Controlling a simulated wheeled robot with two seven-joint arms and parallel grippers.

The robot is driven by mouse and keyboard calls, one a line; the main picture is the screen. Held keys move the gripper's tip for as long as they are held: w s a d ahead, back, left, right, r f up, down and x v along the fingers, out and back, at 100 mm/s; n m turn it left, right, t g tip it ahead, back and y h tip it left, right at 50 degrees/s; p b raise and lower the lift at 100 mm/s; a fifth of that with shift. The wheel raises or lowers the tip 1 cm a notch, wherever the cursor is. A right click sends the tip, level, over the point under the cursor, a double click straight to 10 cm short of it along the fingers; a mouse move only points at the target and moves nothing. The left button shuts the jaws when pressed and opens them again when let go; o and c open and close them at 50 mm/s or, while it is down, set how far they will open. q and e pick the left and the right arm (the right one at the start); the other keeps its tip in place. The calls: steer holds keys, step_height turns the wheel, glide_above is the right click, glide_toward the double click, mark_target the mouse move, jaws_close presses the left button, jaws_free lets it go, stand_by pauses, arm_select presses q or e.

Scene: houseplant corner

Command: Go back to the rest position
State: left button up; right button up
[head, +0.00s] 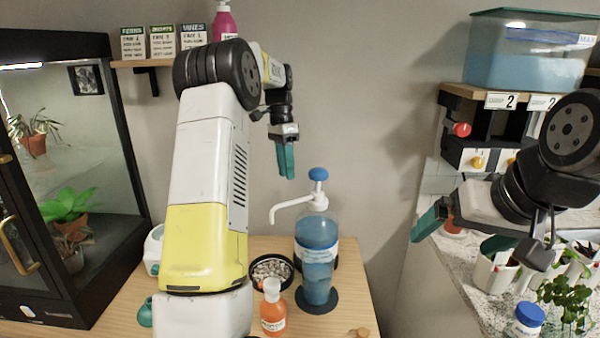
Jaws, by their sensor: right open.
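My left arm rises from the bottom centre and bends over at the top. Its gripper (286,162) hangs in the air with its teal fingers down, above and left of the blue pump bottle (317,262). The fingers overlap from this side, so their gap is hidden; I see nothing held there. My right gripper (482,238) comes in from the right, above the speckled counter (462,262). Its fingers are spread wide, one to the left and one lower right, with nothing visibly held between them.
The wooden table holds an orange bottle (273,308) and a bowl of pebbles (272,270). A glass terrarium (90,180) stands left. A blue-filled tank (525,60) sits on a shelf at upper right. White pots (492,275) and a blue-lidded jar (526,322) stand below my right gripper.

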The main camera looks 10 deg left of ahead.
arm_select(q)
steer(key=s+d+r+n+t, duration=0.4)
steer(key=s+r, duration=0.5)
steer(key=s, duration=0.5)
steer(key=s+d+f+n+t, duration=0.2)
steer(key=s, duration=0.6)
steer(key=s+d+f+n+t, duration=0.1)
steer(key=s+d+f+n, duration=0.1)
steer(key=s, duration=0.6)
steer(key=shift+s+n+t+h, duration=0.4)
steer(key=shift+n, duration=0.2)
